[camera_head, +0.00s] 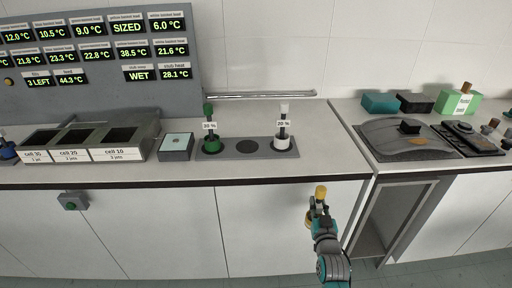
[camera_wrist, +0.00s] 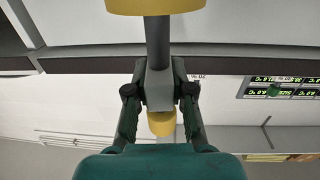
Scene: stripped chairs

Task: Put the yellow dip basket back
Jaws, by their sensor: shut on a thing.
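The yellow dip basket is in my gripper (camera_head: 317,209). Its yellow top (camera_head: 320,191) shows in the head view, in front of the counter's front edge, to the right of the rack. In the wrist view my gripper (camera_wrist: 160,92) is shut on the grey stem of the yellow dip basket (camera_wrist: 155,6), with yellow parts at both ends. The grey rack (camera_head: 266,154) on the counter holds a green basket (camera_head: 210,143) at left and a white basket (camera_head: 282,142) at right. Its round dark middle place is empty.
Three labelled cells (camera_head: 118,154) and a grey box (camera_head: 176,147) stand left of the rack. A display board (camera_head: 95,60) is behind. A metal rail (camera_head: 260,95) runs along the wall. The right counter holds a dark hotplate-like board (camera_head: 405,150) and other items.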

